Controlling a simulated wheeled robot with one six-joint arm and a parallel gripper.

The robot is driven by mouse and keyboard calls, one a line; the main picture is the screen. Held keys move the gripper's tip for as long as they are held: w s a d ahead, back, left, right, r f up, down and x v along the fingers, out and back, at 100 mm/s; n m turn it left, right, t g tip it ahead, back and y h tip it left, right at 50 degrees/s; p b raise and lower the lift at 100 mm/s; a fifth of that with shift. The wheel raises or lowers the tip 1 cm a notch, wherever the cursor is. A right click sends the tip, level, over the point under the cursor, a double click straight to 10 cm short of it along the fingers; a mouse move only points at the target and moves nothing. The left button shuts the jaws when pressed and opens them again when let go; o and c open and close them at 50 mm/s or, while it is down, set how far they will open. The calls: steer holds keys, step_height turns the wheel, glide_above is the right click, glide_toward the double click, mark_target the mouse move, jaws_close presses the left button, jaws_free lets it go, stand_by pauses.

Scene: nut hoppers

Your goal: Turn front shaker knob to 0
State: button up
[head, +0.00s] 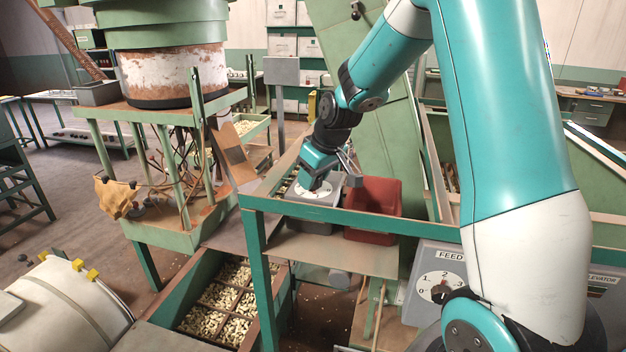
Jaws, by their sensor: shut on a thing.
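A small grey control box (305,212) with a pale dial plate on top stands on the green-framed bench in the head view. Its dial carries small marks that are too small to read. My gripper (316,186) points down onto this dial from above and is shut on the knob at its centre. The knob itself is hidden by the gripper, so its pointer and setting cannot be seen.
The green frame rail (350,219) runs in front. A crate of nuts (225,305) sits below left.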

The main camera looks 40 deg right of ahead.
steer(key=n+y+b, duration=0.1)
steer(key=n, duration=0.2)
steer(key=n+g+y+b, duration=0.1)
steer(key=n, duration=0.3)
steer(key=shift+f+g, duration=0.1)
steer(key=shift+g, duration=0.2)
steer(key=n+g+y+b, duration=0.1)
steer(key=n, duration=0.3)
steer(key=shift+n, duration=0.3)
steer(key=shift+n+g+b, duration=0.3)
steer(key=shift+n+g, duration=0.3)
steer(key=shift+n, duration=0.6)
steer(key=shift+y, duration=0.3)
steer(key=o, duration=0.9)
steer(key=shift+o, duration=0.2)
